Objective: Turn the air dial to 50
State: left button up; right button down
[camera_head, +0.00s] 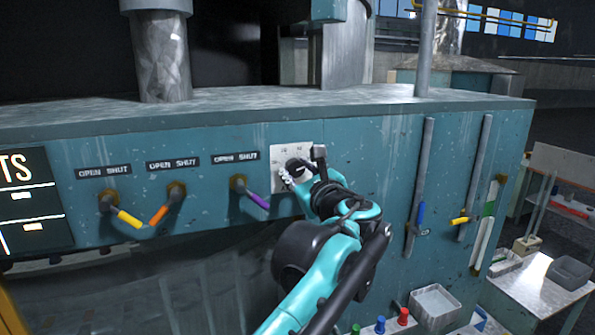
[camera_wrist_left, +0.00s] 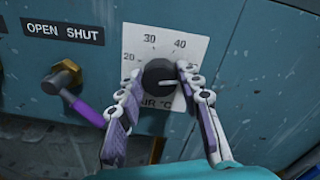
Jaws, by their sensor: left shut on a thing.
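The air dial (camera_wrist_left: 160,76) is a round black knob on a white plate (camera_wrist_left: 133,42) marked 20, 30 and 40, with "AIR °C" partly covered below. Its pale pointer line runs nearly level towards the right finger. My left gripper (camera_wrist_left: 160,88) is shut on the knob, one finger on each side. In the head view, the gripper (camera_head: 297,172) is at the white plate (camera_head: 280,154), covering its lower right part. My right gripper is not in view.
A purple-handled valve (camera_wrist_left: 66,78) sits just left of the dial under an "OPEN SHUT" label. Orange (camera_head: 160,214) and yellow (camera_head: 128,218) valve handles are farther left. Blue (camera_head: 421,214) and yellow (camera_head: 459,221) slot levers are to the right.

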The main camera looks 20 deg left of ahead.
pick_arm(q)
jog(key=shift+f, duration=0.1)
dwell(0.4)
jog(key=o, duration=1.2)
jog(key=shift+c, duration=0.2)
jog(key=v, duration=1.2)
jog(key=s+a+f+n+g+h+b, duration=0.1)
jog(key=s+a+f+n+g+b, duration=0.15)
jog(key=f+b, duration=0.7)
jog(key=s+a+f+n+g+h+b, duration=0.15)
jog(key=a+f+n, duration=0.25)
jog(key=f, duration=1.2)
jog(key=s+a+f+n+g+h+b, duration=0.1)
jog(key=s+a+f+n+g+b, duration=0.15)
jog(key=f+b, duration=0.65)
jog(key=s+f+n+h+b, duration=0.2)
jog(key=f+n+b, duration=0.3)
jog(key=f, duration=0.8)
jog(key=s+d+f+n+h+b, duration=0.1)
jog(key=s+f+n+b, duration=0.3)
jog(key=f, duration=1)
jog(key=s+f+n+h+b, duration=0.3)
jog(key=f+n+b, duration=0.3)
jog(key=f, duration=0.8)
jog(key=shift+s+d+n+g+h, duration=0.25)
jog(key=shift+d+n+g+h, duration=0.1)
jog(key=shift+d+g, duration=0.1)
